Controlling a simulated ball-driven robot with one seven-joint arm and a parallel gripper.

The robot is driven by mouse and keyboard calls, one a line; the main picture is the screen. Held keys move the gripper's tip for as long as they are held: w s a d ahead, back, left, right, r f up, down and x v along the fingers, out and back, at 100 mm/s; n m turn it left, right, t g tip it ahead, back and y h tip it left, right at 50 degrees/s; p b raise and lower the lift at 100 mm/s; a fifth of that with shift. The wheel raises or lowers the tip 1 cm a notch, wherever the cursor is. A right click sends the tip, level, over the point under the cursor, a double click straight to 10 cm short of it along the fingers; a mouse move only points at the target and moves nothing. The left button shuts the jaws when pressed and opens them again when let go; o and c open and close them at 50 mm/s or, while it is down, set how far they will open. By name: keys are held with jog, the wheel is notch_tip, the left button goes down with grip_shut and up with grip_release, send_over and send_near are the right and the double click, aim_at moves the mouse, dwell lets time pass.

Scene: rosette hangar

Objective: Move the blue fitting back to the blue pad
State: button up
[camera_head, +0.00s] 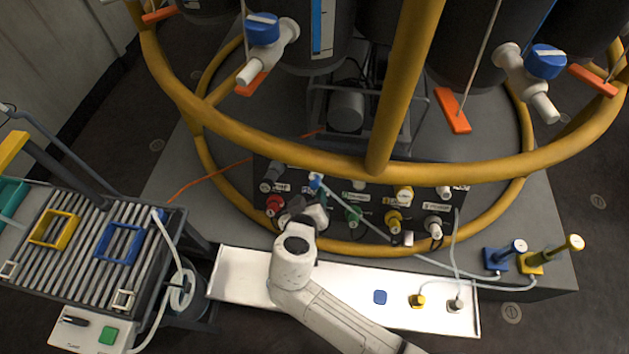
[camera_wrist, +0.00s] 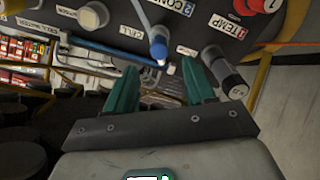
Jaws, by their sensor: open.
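The blue fitting (camera_head: 315,181) sits at the dark socket panel in the head view, with a pale hose running from it to the right. In the wrist view the blue fitting (camera_wrist: 158,46) is just beyond the fingertips, roughly centred between them. My gripper (camera_wrist: 160,67) is open, its two green fingers apart with nothing between them. In the head view my gripper (camera_head: 304,212) is in front of the panel, just below the blue fitting; its fingertips are hard to make out. The blue pad (camera_head: 380,297) lies bare on the white tray (camera_head: 345,278).
A yellow fitting (camera_head: 418,300) and a grey fitting (camera_head: 456,305) stand on the tray right of the blue pad. A yellow rail (camera_head: 440,180) curves above the panel. Hoses cross towards the right.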

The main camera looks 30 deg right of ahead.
aim_at(314, 185)
jog(key=b+x, duration=0.3)
jog(key=x, duration=0.3)
jog(key=shift+w+d+f+b, duration=0.15)
jog(key=shift+w+f+b, duration=0.05)
jog(key=shift+f+b, duration=0.2)
jog(key=shift+w+d+f+b, duration=0.15)
jog(key=shift+w+d+b, duration=0.2)
jog(key=shift+w, duration=0.15)
dwell(0.7)
grip_shut()
dwell(0.6)
jog(key=shift+p+v, duration=1.2)
jog(key=shift+v, duration=1.85)
jog(key=shift+d+f, duration=0.1)
